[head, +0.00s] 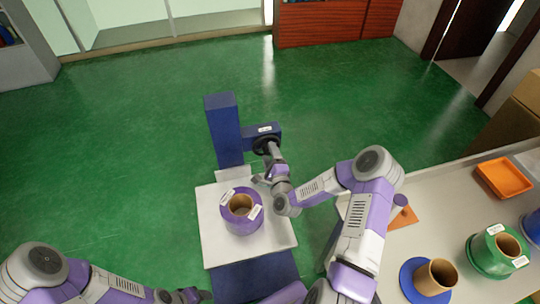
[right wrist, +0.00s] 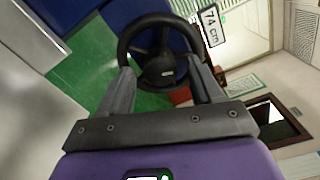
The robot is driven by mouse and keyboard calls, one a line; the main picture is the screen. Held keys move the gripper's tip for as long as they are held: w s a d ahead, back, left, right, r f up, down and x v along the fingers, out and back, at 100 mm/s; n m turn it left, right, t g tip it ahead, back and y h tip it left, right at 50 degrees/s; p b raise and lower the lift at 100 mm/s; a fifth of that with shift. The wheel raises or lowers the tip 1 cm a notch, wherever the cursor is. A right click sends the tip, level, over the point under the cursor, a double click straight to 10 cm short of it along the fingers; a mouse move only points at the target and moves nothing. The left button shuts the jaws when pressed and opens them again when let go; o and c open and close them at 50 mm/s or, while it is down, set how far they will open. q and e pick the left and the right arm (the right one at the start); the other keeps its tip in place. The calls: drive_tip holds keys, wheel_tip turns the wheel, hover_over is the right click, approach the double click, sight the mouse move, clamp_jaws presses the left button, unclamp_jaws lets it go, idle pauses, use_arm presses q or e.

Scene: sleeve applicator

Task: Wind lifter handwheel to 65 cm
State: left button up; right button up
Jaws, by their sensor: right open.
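The lifter's blue column (head: 224,125) stands on the green floor, with a black handwheel (head: 264,144) on a blue side arm. My right gripper (head: 271,158) is at the handwheel. In the right wrist view its open fingers (right wrist: 160,68) straddle the lower part of the wheel; I cannot tell if they touch it. My left gripper (head: 190,296) is at the bottom edge of the head view, its jaws unclear.
The lifter's pale platform (head: 222,253) carries a purple roll (head: 240,222) with white labels. A table (head: 455,205) at the right holds a green roll (head: 489,262), a blue-based roll (head: 424,290) and an orange tray (head: 503,178). The floor left of the lifter is clear.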

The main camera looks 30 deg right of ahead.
drive_tip(key=v, duration=0.7)
drive_tip(key=shift+s, duration=0.3)
drive_tip(key=shift+a, duration=0.1)
